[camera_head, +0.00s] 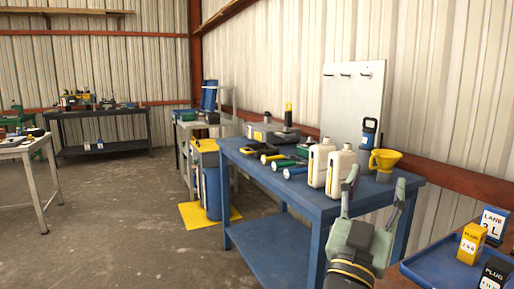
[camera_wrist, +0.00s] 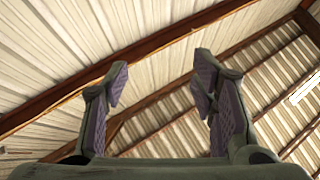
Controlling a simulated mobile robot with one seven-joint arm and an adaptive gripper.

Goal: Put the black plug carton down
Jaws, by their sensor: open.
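The black plug carton (camera_head: 494,275) stands at the lower right of the head view, partly cut off by the picture's bottom edge. It appears to be upright on or at the blue tray (camera_head: 429,267). My gripper (camera_head: 376,184) is open and empty, left of the carton and apart from it, with its fingers pointing up in front of the blue workbench. In the wrist view my gripper (camera_wrist: 160,75) shows its two fingers spread, with only roof and beams beyond them.
A yellow plug carton (camera_head: 471,243) and a blue-and-white lane sign (camera_head: 493,224) stand by the tray. The blue workbench (camera_head: 280,188) holds white jugs (camera_head: 340,170), a yellow funnel (camera_head: 385,159) and several tools. Open floor lies left of the bench.

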